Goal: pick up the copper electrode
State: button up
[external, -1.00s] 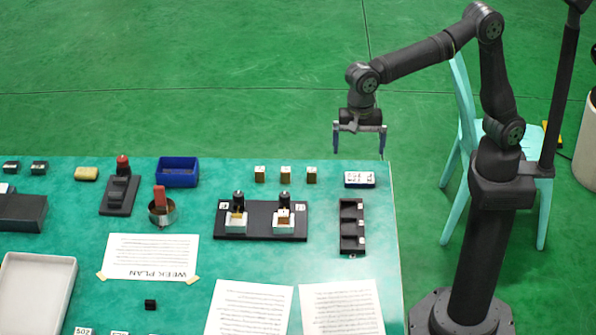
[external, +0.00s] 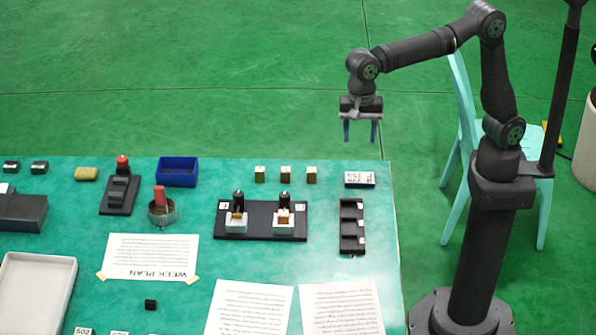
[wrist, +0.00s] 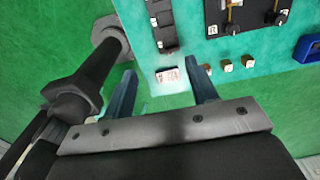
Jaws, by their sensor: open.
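Three small metal blocks with pale tops stand in a row at the back of the bench: the left block (external: 260,175), the middle block (external: 286,174) and the right block (external: 311,176). They look brass to brownish; I cannot tell for sure which is the copper electrode. In the wrist view they lie right of centre, the nearest block (wrist: 208,70) beside the right finger. A reddish piece (external: 284,217) also sits in the right white cup of the black fixture. My gripper (external: 360,136) is open and empty, in the air beyond the bench's back edge, to the right of the row.
A white-topped labelled box (external: 359,179) lies right of the row, and shows between my fingers (wrist: 167,76). A black slotted rack (external: 352,227) and the two-cup fixture (external: 262,232) stand in front. A blue bin (external: 178,171) stands left. Bare bench surrounds the blocks.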

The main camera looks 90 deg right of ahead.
jog(key=n+t, duration=0.4)
jog(key=n, duration=1.4)
send_near(284, 213)
jog(key=x, duration=0.3)
jog(key=shift+a+f, duration=0.35)
jog(key=shift+t, duration=0.3)
jog(key=shift+d+x, duration=0.15)
jog(key=shift+x, duration=1.2)
jog(key=shift+d+x, duration=0.15)
jog(key=shift+x, duration=1.2)
grip_shut()
jog(key=shift+r, duration=0.15)
